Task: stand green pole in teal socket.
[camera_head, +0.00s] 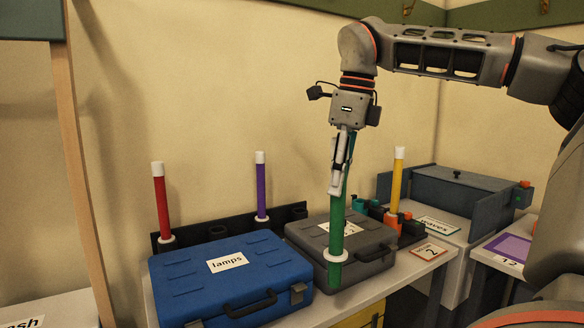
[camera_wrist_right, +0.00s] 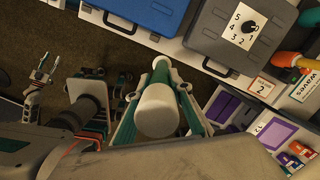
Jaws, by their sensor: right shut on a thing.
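The green pole (camera_head: 337,232) hangs about upright in my right gripper (camera_head: 340,185), which is shut on its upper part. The pole has a white ring (camera_head: 337,256) near its lower end, which shows in front of the grey case. In the right wrist view the pole's white cap (camera_wrist_right: 157,108) is between the fingers. A teal socket (camera_head: 358,202) appears small behind the grey case, in a row at the back; it is partly hidden. The pole is apart from it.
A blue case (camera_head: 225,275) and a grey case (camera_head: 372,262) lie on the table in front of the sockets. Red (camera_head: 160,200), purple (camera_head: 261,187) and yellow (camera_head: 397,180) poles stand at the back. A dark blue-grey box (camera_head: 460,190) is at the right.

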